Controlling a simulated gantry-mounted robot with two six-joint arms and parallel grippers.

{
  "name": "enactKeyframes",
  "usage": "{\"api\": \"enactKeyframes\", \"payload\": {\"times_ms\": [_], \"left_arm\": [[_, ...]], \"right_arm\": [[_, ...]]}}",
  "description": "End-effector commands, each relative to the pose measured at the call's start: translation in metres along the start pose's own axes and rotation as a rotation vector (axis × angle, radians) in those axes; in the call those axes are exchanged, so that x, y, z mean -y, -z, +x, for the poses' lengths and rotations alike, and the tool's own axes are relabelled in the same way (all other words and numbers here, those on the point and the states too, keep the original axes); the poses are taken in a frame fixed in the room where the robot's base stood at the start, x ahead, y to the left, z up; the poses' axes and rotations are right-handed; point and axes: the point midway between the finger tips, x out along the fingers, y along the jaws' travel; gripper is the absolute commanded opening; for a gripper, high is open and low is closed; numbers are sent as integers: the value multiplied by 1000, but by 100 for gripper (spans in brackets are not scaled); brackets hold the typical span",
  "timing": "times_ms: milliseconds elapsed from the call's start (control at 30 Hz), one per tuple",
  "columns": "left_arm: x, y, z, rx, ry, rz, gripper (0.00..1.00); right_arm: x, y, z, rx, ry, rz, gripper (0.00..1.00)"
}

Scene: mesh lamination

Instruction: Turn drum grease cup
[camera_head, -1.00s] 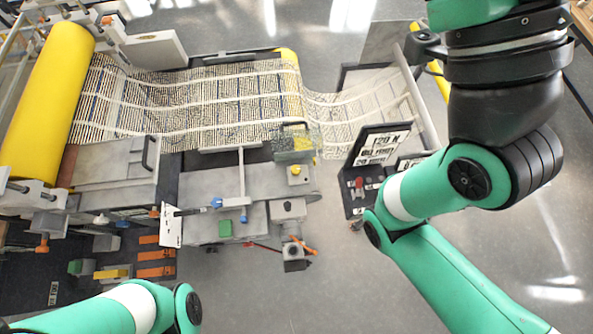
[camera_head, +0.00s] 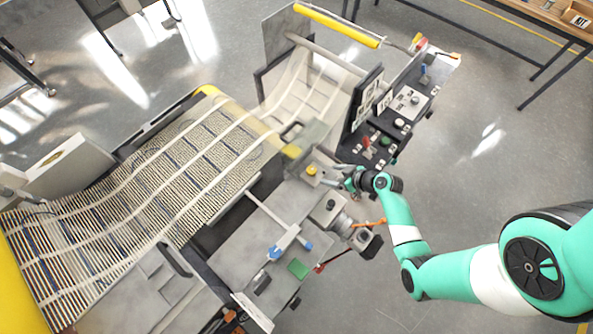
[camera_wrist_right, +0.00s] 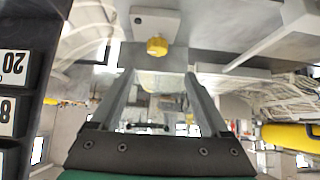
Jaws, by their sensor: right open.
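A small yellow cap (camera_head: 311,170), which looks like the drum grease cup, sits on a grey block beside the mesh bed in the head view. The yellow cap (camera_wrist_right: 157,46) also shows in the right wrist view, on a grey plate beyond the fingers and near the top centre. My right gripper (camera_head: 343,178) is just right of the cap in the head view, apart from it. In the right wrist view its two fingers (camera_wrist_right: 157,82) are spread with nothing between them. My left gripper is not in view.
The striped mesh (camera_head: 150,190) runs across the machine bed. A dark control panel (camera_head: 385,135) with knobs and number plates stands just behind my right gripper. A grey fitting with an orange lever (camera_head: 368,224) lies just below it. Open floor is at right.

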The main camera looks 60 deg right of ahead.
Motion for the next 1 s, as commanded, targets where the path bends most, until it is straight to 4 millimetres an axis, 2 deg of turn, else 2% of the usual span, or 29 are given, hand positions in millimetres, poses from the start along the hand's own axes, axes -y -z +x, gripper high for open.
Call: {"api": "enactKeyframes", "payload": {"times_ms": [133,267,667,800,1000], "left_arm": [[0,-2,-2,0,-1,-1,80],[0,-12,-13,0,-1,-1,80],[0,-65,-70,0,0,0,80],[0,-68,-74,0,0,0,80],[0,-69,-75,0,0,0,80]], "right_arm": [[0,-2,2,2,1,1,80],[0,-5,15,1,2,-2,80],[0,-7,93,0,1,-3,80],[0,-2,109,1,1,-1,80],[0,0,116,1,1,0,80]]}}
